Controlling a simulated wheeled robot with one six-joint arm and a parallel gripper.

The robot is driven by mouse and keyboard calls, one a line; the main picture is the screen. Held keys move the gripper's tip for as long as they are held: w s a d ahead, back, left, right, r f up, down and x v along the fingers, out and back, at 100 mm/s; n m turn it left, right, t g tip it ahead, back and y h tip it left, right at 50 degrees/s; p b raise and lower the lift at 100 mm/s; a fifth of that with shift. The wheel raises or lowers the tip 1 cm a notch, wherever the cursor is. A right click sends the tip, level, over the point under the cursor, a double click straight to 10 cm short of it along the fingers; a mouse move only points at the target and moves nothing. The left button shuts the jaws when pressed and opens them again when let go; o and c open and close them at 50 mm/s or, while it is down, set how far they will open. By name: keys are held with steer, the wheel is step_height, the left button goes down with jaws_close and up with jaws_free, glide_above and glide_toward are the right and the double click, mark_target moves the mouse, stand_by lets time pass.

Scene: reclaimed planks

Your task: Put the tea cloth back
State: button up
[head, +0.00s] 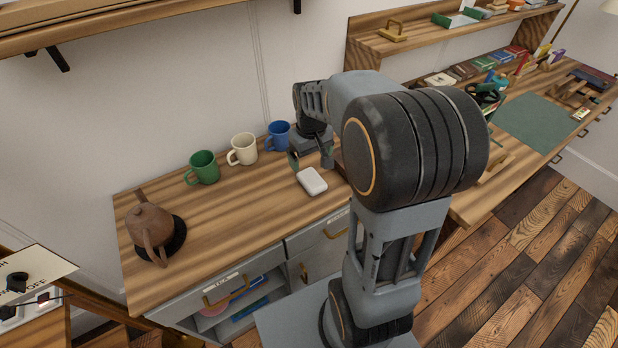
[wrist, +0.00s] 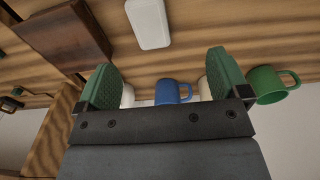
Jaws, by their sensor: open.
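I cannot pick out a tea cloth for certain in either view. My gripper (head: 310,158) is open over the counter (head: 235,213), beside a small white box (head: 312,181). In the wrist view my gripper (wrist: 163,80) shows two green finger pads with nothing held between them. The white box (wrist: 149,22) lies beyond the fingertips. A labelled drawer front (head: 222,284) with a brass handle is at the counter's front left. Below it, blue items (head: 250,309) and a pinkish item (head: 214,308) show in an open space. I cannot tell whether any is cloth.
A green mug (head: 203,167), cream mug (head: 243,149) and blue mug (head: 278,135) stand along the back wall. A brown teapot (head: 149,226) sits on a dark round mat at left. My arm hides the counter's right part. The counter's middle is clear.

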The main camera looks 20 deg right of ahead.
steer(key=s+a+r+t, duration=0.1)
steer(key=s+a, duration=0.2)
steer(key=s, duration=0.3)
steer(key=s+a+r+m+t, duration=0.1)
steer(key=s+a+r, duration=0.1)
steer(key=s+a, duration=0.2)
steer(key=s, duration=0.2)
steer(key=shift+s+a+r+t, duration=0.15)
steer(key=shift+s+r+t, duration=0.1)
steer(key=shift+s+t, duration=0.15)
step_height(320, 180, up, 4)
steer(key=p, duration=0.3)
steer(key=shift+r+p, duration=0.15)
steer(key=shift+p, duration=0.2)
